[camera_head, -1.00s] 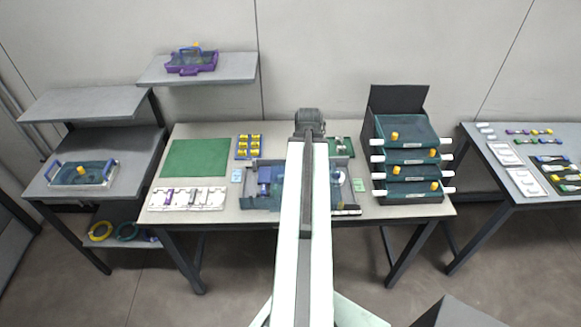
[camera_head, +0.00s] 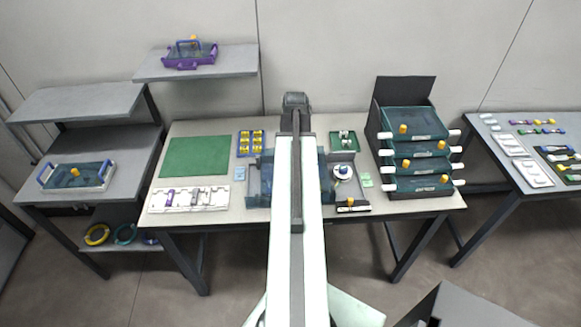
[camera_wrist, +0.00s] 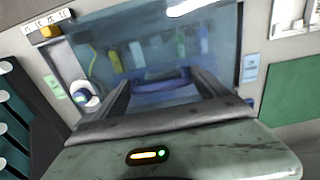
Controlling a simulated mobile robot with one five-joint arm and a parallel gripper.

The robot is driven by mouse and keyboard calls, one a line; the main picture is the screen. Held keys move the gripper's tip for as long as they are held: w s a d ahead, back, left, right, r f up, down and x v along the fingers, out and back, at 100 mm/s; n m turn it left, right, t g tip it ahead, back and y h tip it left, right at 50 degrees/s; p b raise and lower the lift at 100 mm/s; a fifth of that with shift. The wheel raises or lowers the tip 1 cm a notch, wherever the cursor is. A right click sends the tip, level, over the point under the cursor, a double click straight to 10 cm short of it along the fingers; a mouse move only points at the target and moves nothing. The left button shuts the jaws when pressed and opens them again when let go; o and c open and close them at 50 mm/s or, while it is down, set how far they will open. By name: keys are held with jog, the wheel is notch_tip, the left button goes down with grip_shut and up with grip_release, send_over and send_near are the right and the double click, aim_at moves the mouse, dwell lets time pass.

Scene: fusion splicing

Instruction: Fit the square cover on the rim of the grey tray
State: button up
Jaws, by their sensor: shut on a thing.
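The square cover (camera_wrist: 215,50) is a see-through blue sheet in the wrist view, with a blue handle in its middle. My gripper (camera_wrist: 163,82) is shut on that handle. In the head view parts of the cover (camera_head: 325,180) show on both sides of my arm, which hides its middle and my gripper. The grey tray (camera_head: 252,188) is on the middle of the table, with its left wall showing in the head view. The cover is over the tray area; whether it touches the rim I cannot tell. Coloured items show through it in the wrist view.
A white round part with a blue top (camera_head: 343,172) and a black strip with a yellow knob (camera_head: 352,206) lie right of the cover. A drawer stack (camera_head: 415,150) stands further right. A green mat (camera_head: 195,156) and white fixture (camera_head: 190,197) lie left.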

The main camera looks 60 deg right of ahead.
notch_tip(320, 180, down, 2)
jog(key=shift+f+b, duration=0.2)
jog(key=shift+b, duration=0.25)
jog(key=shift+w+a+r, duration=0.1)
jog(key=shift+w+r, duration=0.1)
jog(key=shift+r, duration=0.05)
jog(key=shift+f, duration=0.15)
jog(key=o, duration=1.6)
jog(key=shift+c, duration=0.2)
notch_tip(320, 180, up, 13)
jog(key=p, duration=1.2)
jog(key=shift+f+p, duration=0.2)
jog(key=shift+p, duration=0.15)
jog(key=shift+f, duration=0.15)
